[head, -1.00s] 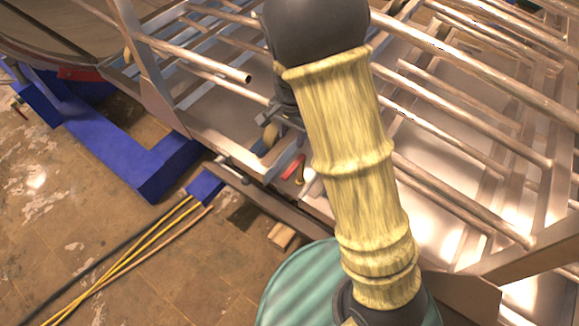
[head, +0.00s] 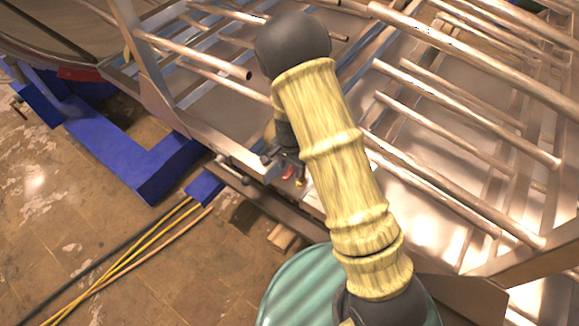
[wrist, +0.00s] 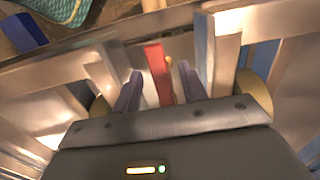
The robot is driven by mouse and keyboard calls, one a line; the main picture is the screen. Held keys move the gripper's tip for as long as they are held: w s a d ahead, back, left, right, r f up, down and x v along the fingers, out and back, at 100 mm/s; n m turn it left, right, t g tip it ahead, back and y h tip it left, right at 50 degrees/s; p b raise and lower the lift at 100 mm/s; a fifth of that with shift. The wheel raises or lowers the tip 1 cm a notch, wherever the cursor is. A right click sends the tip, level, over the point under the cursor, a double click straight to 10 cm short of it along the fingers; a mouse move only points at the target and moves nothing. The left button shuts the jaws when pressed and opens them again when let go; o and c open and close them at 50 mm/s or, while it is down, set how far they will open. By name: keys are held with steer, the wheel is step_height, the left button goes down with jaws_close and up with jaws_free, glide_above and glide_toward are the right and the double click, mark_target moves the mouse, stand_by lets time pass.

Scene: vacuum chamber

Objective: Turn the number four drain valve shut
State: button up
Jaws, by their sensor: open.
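The drain valve shows as a red lever handle (wrist: 157,72) with a small brass-coloured part beside it. It also shows in the head view (head: 288,173), partly covered by my gripper. No number can be read on it. My gripper (wrist: 160,70) is open, with one finger on each side of the red handle in the wrist view. A gap shows between each finger and the handle, and I cannot tell any contact. In the head view my gripper (head: 283,167) is small and partly hidden at the frame's lower edge.
A metal frame with long tubular rails (head: 465,95) lies behind and right of the valve. Blue steel supports (head: 145,165) stand at left. A green drum (head: 300,285) is below my arm. Yellow and black hoses (head: 125,258) cross the open floor at lower left.

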steer(key=shift+f, duration=0.1)
jaws_close()
